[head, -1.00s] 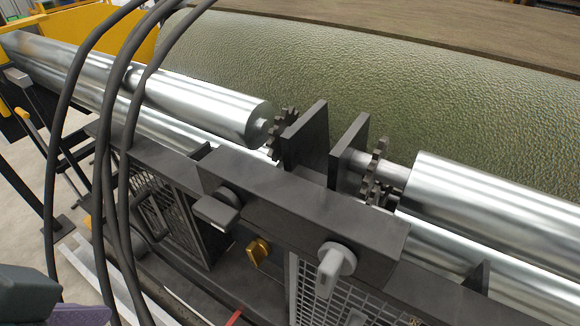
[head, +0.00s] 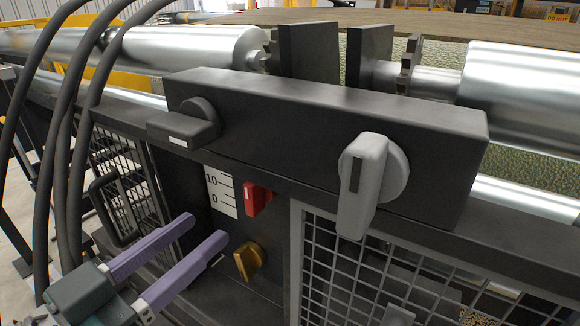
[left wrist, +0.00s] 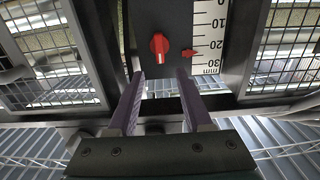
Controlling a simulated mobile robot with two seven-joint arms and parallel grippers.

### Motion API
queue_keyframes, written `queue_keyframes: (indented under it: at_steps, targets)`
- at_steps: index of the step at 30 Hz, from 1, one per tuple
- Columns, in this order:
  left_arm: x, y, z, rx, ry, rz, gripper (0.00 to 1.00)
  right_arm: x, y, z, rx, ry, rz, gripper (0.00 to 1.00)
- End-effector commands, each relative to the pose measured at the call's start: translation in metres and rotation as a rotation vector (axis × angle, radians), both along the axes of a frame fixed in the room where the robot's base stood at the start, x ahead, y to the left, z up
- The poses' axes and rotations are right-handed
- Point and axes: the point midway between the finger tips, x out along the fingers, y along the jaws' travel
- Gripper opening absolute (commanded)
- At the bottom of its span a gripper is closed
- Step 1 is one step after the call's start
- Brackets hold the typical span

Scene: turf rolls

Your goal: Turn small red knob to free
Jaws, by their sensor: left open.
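A small red knob (left wrist: 160,47) with a pale mark shows in the left wrist view on a dark panel, just beyond and between my fingertips. A red part (head: 257,198) shows in the head view beside a white scale plate (head: 221,192); I cannot tell whether it is the same knob. My left gripper (head: 207,229) is open and empty, its purple fingers apart, short of the panel. In the left wrist view the open fingers (left wrist: 160,74) flank empty space below the knob. My right gripper is not in view.
A yellow knob (head: 250,260) sits below the red part. A grey handle (head: 363,185) and a black handle (head: 184,128) jut from the dark beam (head: 330,120). Mesh guards (head: 390,278) flank the panel. Black hoses (head: 75,130) hang at left.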

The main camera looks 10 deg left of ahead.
Motion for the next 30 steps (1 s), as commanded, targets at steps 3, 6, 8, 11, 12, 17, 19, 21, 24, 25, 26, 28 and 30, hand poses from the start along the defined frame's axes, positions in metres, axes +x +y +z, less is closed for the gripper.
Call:
queue_keyframes:
  at_steps: [3, 6, 8, 11, 12, 17, 19, 21, 24, 25, 26, 28, 30]
  targets:
    - [0.018, -0.006, 0.001, -0.001, -0.005, 0.001, 0.50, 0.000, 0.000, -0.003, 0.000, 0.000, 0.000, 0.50]
    - [0.037, -0.013, 0.000, -0.001, -0.005, 0.001, 0.50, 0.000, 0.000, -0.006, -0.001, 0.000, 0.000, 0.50]
    - [0.048, -0.017, 0.000, 0.000, -0.004, 0.001, 0.50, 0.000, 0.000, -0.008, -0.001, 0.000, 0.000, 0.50]
    - [0.064, -0.023, 0.000, 0.000, -0.004, 0.001, 0.50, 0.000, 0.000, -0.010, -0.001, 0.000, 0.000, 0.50]
    - [0.070, -0.025, 0.000, 0.000, -0.003, 0.002, 0.50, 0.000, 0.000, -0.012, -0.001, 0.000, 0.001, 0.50]
    - [0.084, -0.031, 0.000, 0.001, -0.001, 0.001, 0.50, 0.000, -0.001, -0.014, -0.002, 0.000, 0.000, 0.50]
    - [0.086, -0.032, 0.000, 0.000, 0.000, 0.001, 0.50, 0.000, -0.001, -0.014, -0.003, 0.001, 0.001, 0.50]
    - [0.088, -0.032, 0.000, 0.000, 0.000, 0.001, 0.50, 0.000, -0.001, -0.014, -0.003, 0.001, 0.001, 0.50]
    - [0.088, -0.032, 0.000, 0.000, 0.001, 0.001, 0.50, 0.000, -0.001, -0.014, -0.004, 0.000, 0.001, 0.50]
    - [0.087, -0.032, 0.000, 0.000, 0.001, 0.001, 0.50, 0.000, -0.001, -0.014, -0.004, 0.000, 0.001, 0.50]
    - [0.087, -0.032, 0.000, 0.000, 0.001, 0.001, 0.50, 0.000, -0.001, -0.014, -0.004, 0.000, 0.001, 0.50]
    - [0.087, -0.032, 0.000, 0.000, 0.000, 0.001, 0.46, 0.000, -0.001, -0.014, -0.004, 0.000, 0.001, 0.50]
    - [0.087, -0.032, 0.000, 0.000, 0.000, 0.001, 0.38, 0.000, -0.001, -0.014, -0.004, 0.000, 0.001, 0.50]
